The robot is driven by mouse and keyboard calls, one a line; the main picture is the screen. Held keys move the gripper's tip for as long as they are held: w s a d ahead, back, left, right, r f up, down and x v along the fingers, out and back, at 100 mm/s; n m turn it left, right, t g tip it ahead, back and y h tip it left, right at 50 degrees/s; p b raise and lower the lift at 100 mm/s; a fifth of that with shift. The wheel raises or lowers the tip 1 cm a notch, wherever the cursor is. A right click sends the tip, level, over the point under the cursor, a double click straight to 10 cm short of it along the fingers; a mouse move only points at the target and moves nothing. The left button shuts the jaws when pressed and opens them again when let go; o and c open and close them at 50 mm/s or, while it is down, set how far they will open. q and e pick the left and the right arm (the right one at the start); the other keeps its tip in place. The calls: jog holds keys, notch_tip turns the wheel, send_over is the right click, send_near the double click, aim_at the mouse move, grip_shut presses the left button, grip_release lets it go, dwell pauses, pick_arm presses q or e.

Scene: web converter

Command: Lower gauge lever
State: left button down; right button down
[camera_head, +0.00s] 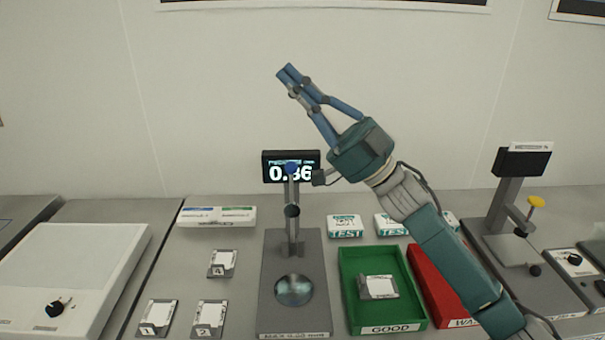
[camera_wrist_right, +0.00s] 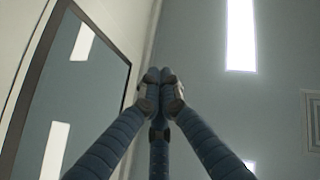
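The gauge (camera_head: 269,250) is a grey stand at the middle of the bench, with a round plate (camera_head: 293,290) on its base. Its dark display (camera_head: 307,173) shows a number partly covered by a blue knob (camera_head: 291,168) at the top of the upright part. I cannot tell clearly how the lever is set. My right gripper (camera_head: 288,73) is raised above the gauge, in front of the wall, apart from it and pointing up and left. Its blue fingers are together and empty, as the right wrist view also shows (camera_wrist_right: 159,76). My left gripper is not in view.
A green GOOD tray (camera_head: 414,314) holds a card-like piece (camera_head: 378,287). A red tray (camera_head: 428,278) is partly behind my right arm. Small numbered pieces (camera_head: 222,263) lie left of the gauge. TEST boxes (camera_head: 345,226) stand behind. Another device with a yellow knob (camera_head: 536,201) is at right.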

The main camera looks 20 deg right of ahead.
jog(key=w+d+f+m+t+h, duration=0.5)
jog(key=m+h, duration=0.3)
jog(key=m, duration=0.3)
jog(key=w+d+f+m+t+h, duration=0.25)
jog(key=d+f+m+h, duration=0.45)
jog(key=m, duration=0.4)
jog(key=m+g+p, duration=0.4)
jog(key=m+g, duration=0.1)
jog(key=g, duration=0.2)
send_over(292, 207)
jog(key=w+d, duration=0.4)
notch_tip(292, 207, down, 14)
jog(key=shift+w+a+r+t+y, duration=0.1)
jog(key=shift+r+t+y, duration=0.1)
jog(key=shift+t+y, duration=0.1)
